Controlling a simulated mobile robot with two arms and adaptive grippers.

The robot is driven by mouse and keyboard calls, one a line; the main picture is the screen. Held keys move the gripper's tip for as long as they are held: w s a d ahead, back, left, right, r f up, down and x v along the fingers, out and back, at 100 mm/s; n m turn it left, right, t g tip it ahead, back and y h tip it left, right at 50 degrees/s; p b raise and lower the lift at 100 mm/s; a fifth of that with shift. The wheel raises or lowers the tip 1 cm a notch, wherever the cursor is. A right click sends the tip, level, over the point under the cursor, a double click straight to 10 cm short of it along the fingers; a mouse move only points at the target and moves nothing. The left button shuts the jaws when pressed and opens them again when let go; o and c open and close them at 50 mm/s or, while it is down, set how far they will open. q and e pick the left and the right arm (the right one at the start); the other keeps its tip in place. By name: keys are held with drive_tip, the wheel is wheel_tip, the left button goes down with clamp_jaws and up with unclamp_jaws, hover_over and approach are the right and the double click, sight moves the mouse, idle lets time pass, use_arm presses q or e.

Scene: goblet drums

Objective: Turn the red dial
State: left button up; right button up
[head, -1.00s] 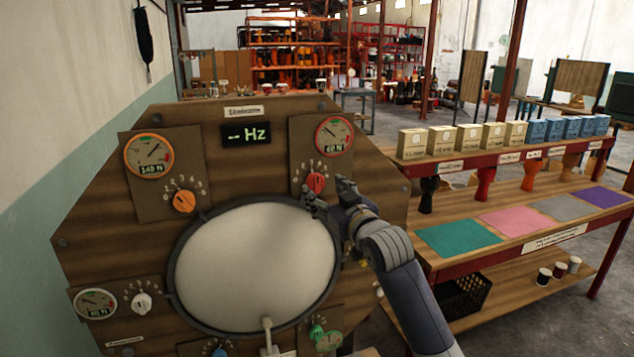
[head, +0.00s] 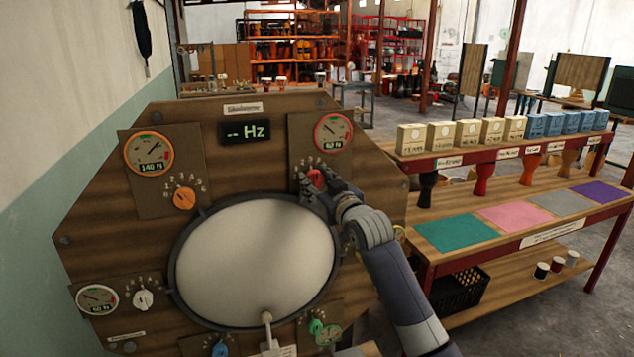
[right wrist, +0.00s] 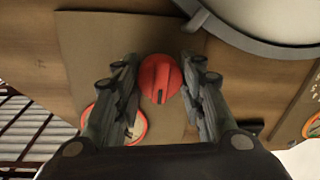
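The red dial (head: 316,178) is a round knob on the upper right of the wooden octagonal board (head: 95,190), below a red-rimmed gauge (head: 333,133). My right gripper (head: 318,190) is at the dial, and its fingers partly hide the dial in the head view. In the right wrist view the red dial (right wrist: 160,78) lies between the tips of my open right gripper (right wrist: 156,75). A gap shows on both sides, so the fingers do not appear to touch it. My left gripper is not in view.
The board also carries an orange dial (head: 184,198), a white dial (head: 143,299), a blue dial (head: 220,349) and a green dial (head: 316,327) around a large white drumhead (head: 255,260). A shelf table (head: 425,265) with boxes and coloured mats stands on the right.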

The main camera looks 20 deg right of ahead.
drive_tip(key=shift+m, duration=0.4)
drive_tip(key=shift+r+m+p, duration=0.1)
drive_tip(key=shift+m+p, duration=0.55)
drive_tip(key=shift+m, duration=0.25)
drive_tip(key=shift+m+p, duration=0.65)
drive_tip(key=shift+m, duration=0.95)
drive_tip(key=shift+t, duration=0.3)
drive_tip(key=o, duration=1.1)
